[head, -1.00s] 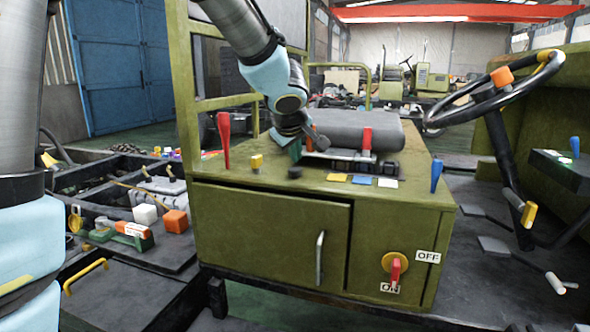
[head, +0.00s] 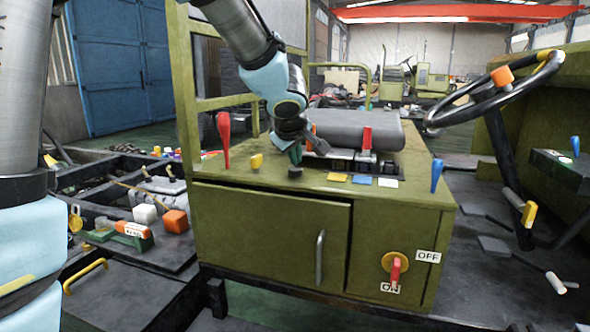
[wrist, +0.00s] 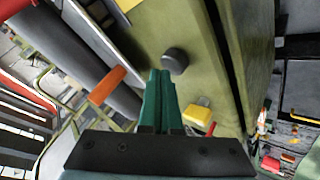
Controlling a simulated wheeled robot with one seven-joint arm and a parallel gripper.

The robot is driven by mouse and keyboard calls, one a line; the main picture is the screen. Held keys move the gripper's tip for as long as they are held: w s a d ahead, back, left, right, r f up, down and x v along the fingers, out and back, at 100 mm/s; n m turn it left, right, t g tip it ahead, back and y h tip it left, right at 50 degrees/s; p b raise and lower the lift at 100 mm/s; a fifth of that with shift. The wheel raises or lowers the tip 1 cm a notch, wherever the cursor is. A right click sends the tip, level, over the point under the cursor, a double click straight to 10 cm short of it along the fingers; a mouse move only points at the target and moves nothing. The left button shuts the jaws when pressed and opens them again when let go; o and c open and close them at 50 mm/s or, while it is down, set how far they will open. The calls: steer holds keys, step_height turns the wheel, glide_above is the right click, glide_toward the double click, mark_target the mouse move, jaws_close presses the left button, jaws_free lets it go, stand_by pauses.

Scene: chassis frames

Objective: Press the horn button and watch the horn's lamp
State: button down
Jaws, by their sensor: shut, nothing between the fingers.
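A black round knob-like button (head: 295,172) stands on the green cabinet top (head: 310,186) near its front edge. It also shows in the wrist view (wrist: 175,61), just beyond my fingertips. No label names it as the horn button. My gripper (head: 295,157) points down with its green fingers shut and empty, right above and behind the button in the head view. In the wrist view the fingertips (wrist: 161,73) appear close beside the button; I cannot tell whether they touch it. I cannot pick out a horn lamp, lit or unlit.
A yellow knob (head: 256,161) and a red lever (head: 223,138) stand left of the button. Yellow, blue and white plates, a red-handled lever (head: 367,139) and a blue lever (head: 437,175) are to the right. A grey cushion (head: 358,128) lies behind.

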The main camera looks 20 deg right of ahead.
mark_target(295, 170)
steer(key=shift+f+b, duration=0.4)
steer(key=shift+f, duration=0.25)
stand_by(0.6)
steer(key=shift+r, duration=0.15)
steer(key=shift+r+p, duration=0.9)
steer(key=shift+p, duration=0.4)
steer(key=shift+r, duration=0.1)
step_height(295, 170, up, 5)
steer(key=p, duration=0.6)
stand_by(0.4)
